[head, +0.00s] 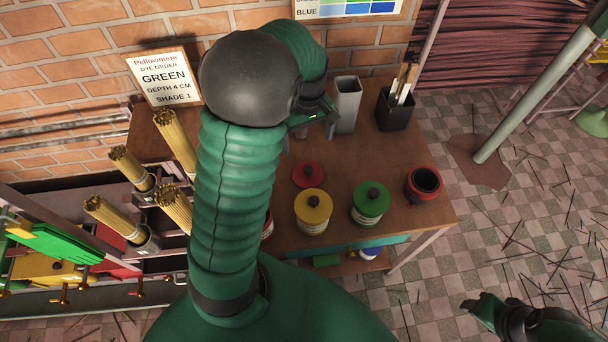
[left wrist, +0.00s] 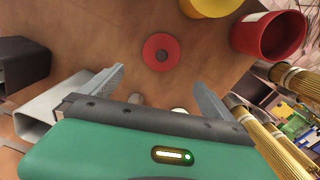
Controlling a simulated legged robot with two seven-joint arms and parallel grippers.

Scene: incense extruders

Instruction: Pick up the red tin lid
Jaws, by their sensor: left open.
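The red tin lid (head: 308,174), a flat red disc with a dark round knob, lies on the brown table. In the left wrist view the lid (left wrist: 161,52) lies just beyond and between the fingertips. My left gripper (head: 314,124) is open and empty, behind the lid in the head view; its spread fingers show in the left wrist view (left wrist: 159,77). An open red tin (left wrist: 270,37) stands beside the lid in the left wrist view; my left arm mostly hides it in the head view (head: 267,225). My right gripper (head: 484,310) is at the lower right, away from the table.
A yellow tin (head: 313,222) and a green tin (head: 370,203) stand in front of the lid. A red-rimmed dark pot (head: 425,184) is at right. A grey metal holder (head: 347,105) and a black cup (head: 394,112) stand behind. Incense bundles (head: 175,140) are at left.

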